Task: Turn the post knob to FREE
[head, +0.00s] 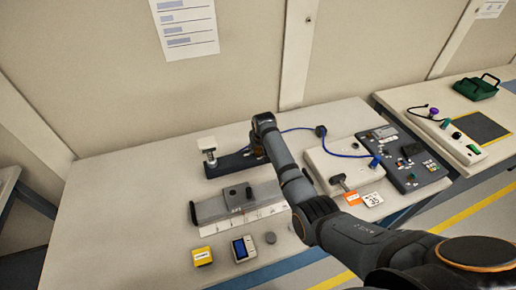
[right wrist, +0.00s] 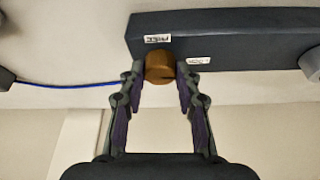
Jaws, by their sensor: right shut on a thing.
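The post knob (right wrist: 159,66) is a round brown-orange knob on the side of a long dark bar (right wrist: 255,42) in the right wrist view. A white FREE label (right wrist: 157,39) lies just above the knob, and a second white label (right wrist: 198,61), seemingly LOCK, lies to its right. My right gripper (right wrist: 160,80) is shut on the knob, one finger on each side. In the head view the dark bar (head: 228,166) lies at the back of the table, and my right arm hides most of the knob. Which way the knob points is unclear. My left gripper is out of view.
On the table (head: 130,200), a dark slide on a ruled plate (head: 210,211) lies in front of the bar. A white box (head: 335,163) with a blue cable and a dark panel (head: 408,165) stand right. A yellow block (head: 202,257) and small meter (head: 243,249) lie at the front.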

